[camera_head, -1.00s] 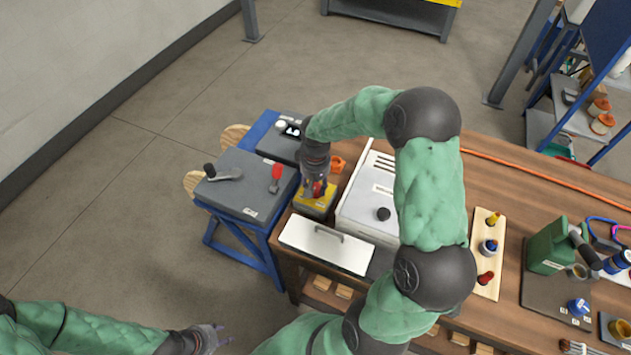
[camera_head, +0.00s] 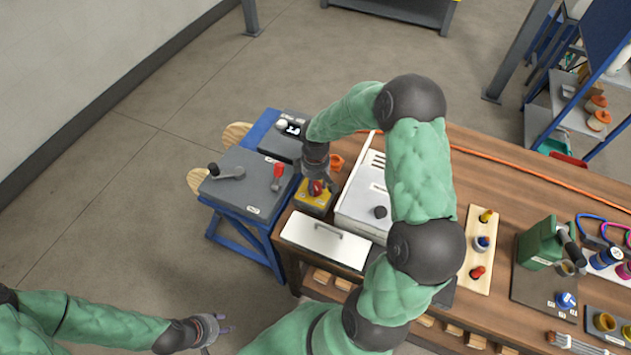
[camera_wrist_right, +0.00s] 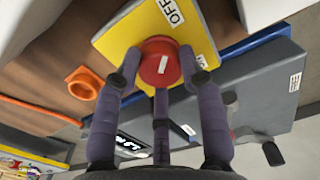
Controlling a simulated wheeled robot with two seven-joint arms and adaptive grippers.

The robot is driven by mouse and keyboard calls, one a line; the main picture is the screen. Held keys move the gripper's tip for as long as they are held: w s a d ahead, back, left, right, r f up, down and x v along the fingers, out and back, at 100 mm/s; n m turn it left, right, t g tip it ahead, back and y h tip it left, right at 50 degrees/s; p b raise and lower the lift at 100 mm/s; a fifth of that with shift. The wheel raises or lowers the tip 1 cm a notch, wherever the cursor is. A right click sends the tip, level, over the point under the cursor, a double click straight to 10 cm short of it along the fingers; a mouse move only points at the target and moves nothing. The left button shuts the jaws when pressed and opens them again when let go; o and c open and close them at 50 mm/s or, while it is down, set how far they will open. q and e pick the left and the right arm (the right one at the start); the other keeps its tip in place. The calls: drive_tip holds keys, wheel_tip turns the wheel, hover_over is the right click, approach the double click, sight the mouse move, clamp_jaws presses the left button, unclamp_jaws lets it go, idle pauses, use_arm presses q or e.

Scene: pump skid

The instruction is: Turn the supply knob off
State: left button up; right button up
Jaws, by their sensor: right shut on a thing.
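The supply knob is a red round knob (camera_wrist_right: 160,62) with a white mark, on a yellow plate (camera_wrist_right: 118,38) labelled OFF in the right wrist view. In the head view the yellow box (camera_head: 312,203) sits at the left end of the wooden bench, with the knob mostly hidden under my right gripper (camera_head: 317,187). My right gripper's dark fingers (camera_wrist_right: 160,88) are closed around the knob in the right wrist view. The knob's white mark points at a slant. My left gripper (camera_head: 222,328) is open and empty at the lower left, away from the bench.
A grey box (camera_head: 240,190) with a black-handled crank and a red lever stands on a blue stand left of the knob. A white panel with a handle (camera_head: 326,240) and a white cabinet (camera_head: 355,212) are close by. An orange ring (camera_wrist_right: 84,82) lies beside the yellow plate.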

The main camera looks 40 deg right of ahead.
sight(315, 186)
drive_tip(key=shift+f, duration=0.1)
idle(0.3)
drive_tip(key=o, duration=1.2)
drive_tip(key=shift+c, duration=0.2)
drive_tip(key=shift+r, duration=0.2)
drive_tip(key=shift+w+r, duration=0.1)
drive_tip(key=shift+r, duration=0.2)
wheel_tip(315, 186, up, 11)
